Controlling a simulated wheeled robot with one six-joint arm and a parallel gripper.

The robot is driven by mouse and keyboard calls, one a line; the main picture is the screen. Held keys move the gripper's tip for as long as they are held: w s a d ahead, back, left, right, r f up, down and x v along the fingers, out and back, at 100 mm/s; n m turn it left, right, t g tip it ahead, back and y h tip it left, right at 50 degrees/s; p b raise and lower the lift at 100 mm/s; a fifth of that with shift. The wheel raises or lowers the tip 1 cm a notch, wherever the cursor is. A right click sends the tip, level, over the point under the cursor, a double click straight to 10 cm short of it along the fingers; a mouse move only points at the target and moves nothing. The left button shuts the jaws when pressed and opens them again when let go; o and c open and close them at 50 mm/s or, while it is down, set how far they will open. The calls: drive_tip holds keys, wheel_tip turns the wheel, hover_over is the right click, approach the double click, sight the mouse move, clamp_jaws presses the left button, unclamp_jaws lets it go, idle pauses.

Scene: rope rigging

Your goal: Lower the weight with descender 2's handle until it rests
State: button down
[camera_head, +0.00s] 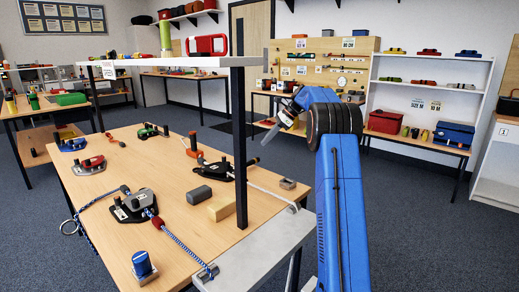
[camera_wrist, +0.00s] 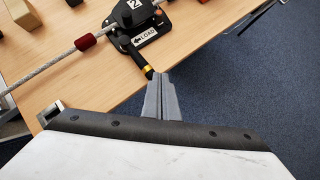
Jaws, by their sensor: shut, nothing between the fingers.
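Descender 2 (camera_wrist: 142,14) is a black device labelled "2", with a "LOAD" arrow plate, in the wrist view. Its black handle (camera_wrist: 140,58) with a yellow band points toward my gripper (camera_wrist: 161,78). The fingers are shut and empty, their tips beside the handle's end; I cannot tell whether they touch it. A white rope (camera_wrist: 45,68) with a red sleeve (camera_wrist: 86,43) runs from the device. In the head view, the descender on the white rope (camera_head: 217,171) sits partly behind a dark post, and my gripper (camera_head: 264,142) is to its upper right. I cannot make out the weight.
A dark post (camera_head: 240,150) and raised shelf (camera_head: 165,62) stand over the table. A second descender (camera_head: 134,206) on a blue rope is nearer. A grey block (camera_head: 199,195) and wooden block (camera_head: 222,208) lie between. Open floor is right of the table.

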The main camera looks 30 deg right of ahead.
drive_tip(key=shift+v, duration=1.2)
